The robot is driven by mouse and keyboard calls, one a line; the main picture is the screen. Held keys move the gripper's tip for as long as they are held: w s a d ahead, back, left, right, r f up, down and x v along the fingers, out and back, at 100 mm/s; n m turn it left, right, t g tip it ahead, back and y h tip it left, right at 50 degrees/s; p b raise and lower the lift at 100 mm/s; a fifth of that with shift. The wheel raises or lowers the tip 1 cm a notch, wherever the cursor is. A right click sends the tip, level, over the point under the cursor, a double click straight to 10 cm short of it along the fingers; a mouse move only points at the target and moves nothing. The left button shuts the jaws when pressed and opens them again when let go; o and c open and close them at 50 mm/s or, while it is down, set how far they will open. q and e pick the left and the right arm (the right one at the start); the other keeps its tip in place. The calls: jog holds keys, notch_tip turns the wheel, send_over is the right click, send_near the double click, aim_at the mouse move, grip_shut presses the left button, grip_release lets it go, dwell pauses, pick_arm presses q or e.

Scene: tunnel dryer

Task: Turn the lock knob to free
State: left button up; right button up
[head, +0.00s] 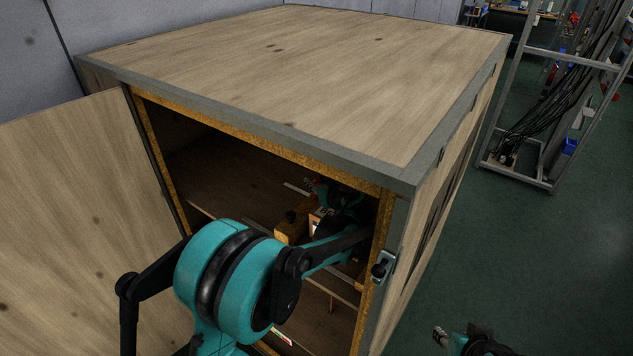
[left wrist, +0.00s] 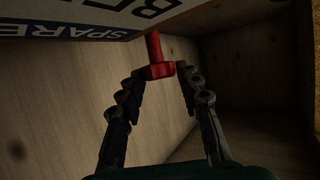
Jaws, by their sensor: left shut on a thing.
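A red knob (left wrist: 158,70) with a red stem rising from it shows in the left wrist view, below a lettered sign. I take it for the lock knob. My left gripper (left wrist: 160,74) has its two black fingers on either side of the knob and is shut on it. In the head view my left arm reaches through the cabinet opening, and the left gripper (head: 335,200) is in the dark inside, partly hidden by the arm. The knob cannot be made out clearly there. Part of my right arm (head: 472,342) shows at the bottom right; its fingers are unclear.
The wooden cabinet (head: 300,75) has its door (head: 85,200) swung open to the left. A latch with a black knob (head: 380,268) sits on the right front post. A yellowish block (head: 292,225) stands inside. The sign (left wrist: 75,18) hangs close above the left fingers.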

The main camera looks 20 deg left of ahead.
pick_arm(q)
jog(key=shift+d+n+g+y, duration=0.1)
jog(key=shift+n+g+y, duration=0.6)
jog(key=shift+n+g, duration=0.15)
jog(key=shift+f+n, duration=0.1)
jog(key=shift+n, duration=0.15)
jog(key=o, duration=1.2)
jog(key=shift+w, duration=0.1)
jog(key=shift+c, duration=0.2)
jog(key=m, duration=0.1)
jog(key=m+t+h, duration=0.2)
jog(key=shift+s+a, duration=0.25)
jog(key=shift+a, duration=0.1)
jog(key=m+t+h, duration=0.1)
jog(key=m+h, duration=0.1)
jog(key=shift+a+h, duration=0.15)
jog(key=shift+h, duration=0.15)
jog(key=shift+a+m+t+h, duration=0.1)
jog(key=shift+m+t+h, duration=0.55)
jog(key=shift+m+h, duration=1.3)
